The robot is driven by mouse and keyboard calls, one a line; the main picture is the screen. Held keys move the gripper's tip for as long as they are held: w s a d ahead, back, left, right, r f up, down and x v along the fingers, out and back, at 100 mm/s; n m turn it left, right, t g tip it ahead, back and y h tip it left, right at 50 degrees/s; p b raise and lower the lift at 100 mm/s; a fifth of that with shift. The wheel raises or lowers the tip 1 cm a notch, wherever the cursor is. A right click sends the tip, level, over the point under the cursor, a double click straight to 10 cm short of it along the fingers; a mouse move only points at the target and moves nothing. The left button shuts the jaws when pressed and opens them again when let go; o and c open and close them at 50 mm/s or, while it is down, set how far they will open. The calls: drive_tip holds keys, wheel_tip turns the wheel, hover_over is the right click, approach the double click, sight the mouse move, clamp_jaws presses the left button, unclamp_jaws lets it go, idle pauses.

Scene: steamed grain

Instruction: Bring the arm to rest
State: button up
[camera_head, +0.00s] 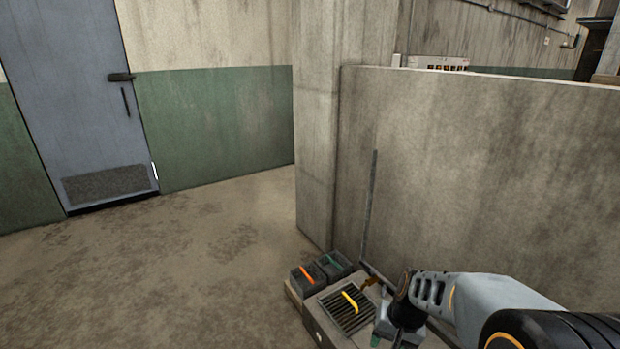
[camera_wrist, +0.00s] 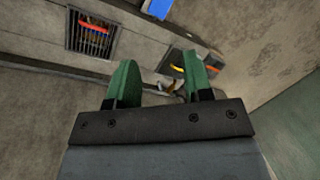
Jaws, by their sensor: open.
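My gripper (camera_wrist: 160,82) is open in the wrist view, with two green fingers spread apart. Nothing is held between them; a small pale shape shows in the gap, and I cannot tell what it is. In the head view my arm (camera_head: 480,300) reaches in from the lower right, bent downward at its end. The gripper itself is mostly hidden there at the bottom edge, beside a low box with a dark grate (camera_head: 338,318) and a yellow handle (camera_head: 350,301).
Open floor (camera_head: 180,270) lies left, toward a blue-grey door (camera_head: 80,90). The wrist view shows another grate (camera_wrist: 92,48) and a blue object (camera_wrist: 158,8).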

drive_tip(key=s+r+n+t+h+p, duration=0.1)
drive_tip(key=s+r+p, duration=0.2)
drive_tip(key=r, duration=0.7)
drive_tip(key=s+r+n+t+h+p, duration=0.1)
drive_tip(key=r+p, duration=0.4)
drive_tip(key=r, duration=0.5)
drive_tip(key=shift+s+a+n+t, duration=0.55)
drive_tip(key=shift+s+n, duration=0.25)
drive_tip(key=shift+s, duration=0.4)
drive_tip(key=shift+d, duration=0.1)
